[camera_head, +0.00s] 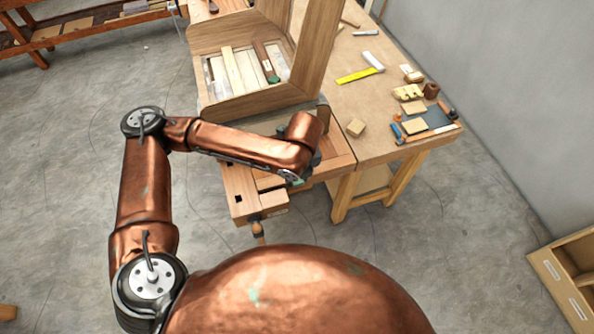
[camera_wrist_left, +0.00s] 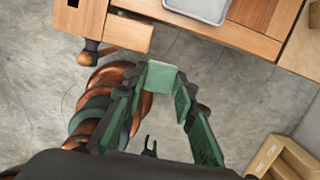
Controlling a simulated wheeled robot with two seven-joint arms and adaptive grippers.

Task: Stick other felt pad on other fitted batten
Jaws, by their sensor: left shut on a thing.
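My left gripper (camera_wrist_left: 160,88) is shut on a small pale green felt pad (camera_wrist_left: 160,76), held between its green-lined fingers over the floor, just off the bench edge. In the head view, my left arm crosses to the bench front and hides most of this gripper; a green bit of it shows. A large wooden frame (camera_head: 255,103) stands on the bench. Pale and brown wooden strips (camera_head: 233,70) show through its opening, with a small green patch at the lower end of a brown one. I cannot tell which strips are fitted battens. My right gripper is not in view.
The workbench (camera_head: 345,95) has a vise jaw (camera_wrist_left: 129,32) at its front. A grey tray (camera_wrist_left: 200,8) lies near that edge. A yellow-bladed tool (camera_head: 358,74), wooden blocks (camera_head: 356,127) and a dark mat (camera_head: 428,118) lie on the right. A wooden box (camera_head: 565,265) stands on the floor.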

